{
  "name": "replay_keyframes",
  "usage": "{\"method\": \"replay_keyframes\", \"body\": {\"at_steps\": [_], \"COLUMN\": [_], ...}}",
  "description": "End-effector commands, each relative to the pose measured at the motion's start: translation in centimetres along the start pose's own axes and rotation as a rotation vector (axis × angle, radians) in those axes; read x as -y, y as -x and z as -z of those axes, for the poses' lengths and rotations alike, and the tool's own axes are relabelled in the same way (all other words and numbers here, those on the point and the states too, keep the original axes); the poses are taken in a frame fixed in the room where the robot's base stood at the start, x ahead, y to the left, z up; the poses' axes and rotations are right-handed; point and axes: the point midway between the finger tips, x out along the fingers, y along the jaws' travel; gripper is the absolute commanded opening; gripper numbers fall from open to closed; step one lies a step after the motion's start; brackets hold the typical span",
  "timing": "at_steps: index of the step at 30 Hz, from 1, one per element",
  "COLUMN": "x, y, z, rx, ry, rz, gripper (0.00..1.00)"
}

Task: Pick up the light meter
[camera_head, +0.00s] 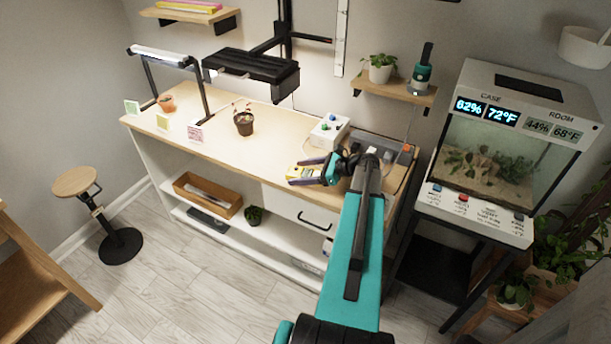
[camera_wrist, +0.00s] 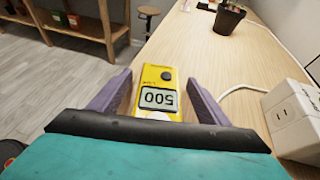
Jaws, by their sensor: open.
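The light meter (camera_wrist: 157,85) is a yellow handheld device with a grey display reading 500, seen upside down in the wrist view. It lies on the wooden bench top between my gripper's two purple fingers, with a gap on either side. In the head view the meter (camera_head: 296,173) shows as a small yellow patch near the bench's front edge. My gripper (camera_head: 303,172) is open around it; the fingers also show in the wrist view (camera_wrist: 154,92). The near end of the meter is hidden by my gripper's body.
A dark pot with a seedling (camera_head: 244,124) stands further left on the bench (camera_head: 215,150). Small coloured cards stand along the front edge. A black lamp (camera_head: 250,66) hangs above.

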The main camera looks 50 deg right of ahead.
Motion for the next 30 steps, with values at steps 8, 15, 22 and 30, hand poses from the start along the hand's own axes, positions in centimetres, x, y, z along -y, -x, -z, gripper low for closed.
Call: {"method": "replay_keyframes", "body": {"at_steps": [8, 15, 22, 30], "x": [0.01, 0.03, 0.03, 0.02], "y": [0.05, 0.09, 0.11, 0.41], "z": [0.0, -0.03, -0.03, -0.71], "rx": [0.0, 0.001, 0.001, 0.001], "ry": [0.0, 0.0, 0.0, 0.002], "rz": [0.0, 0.001, 0.001, 0.001], "gripper": [0.6, 0.22, 0.22, 0.22]}}
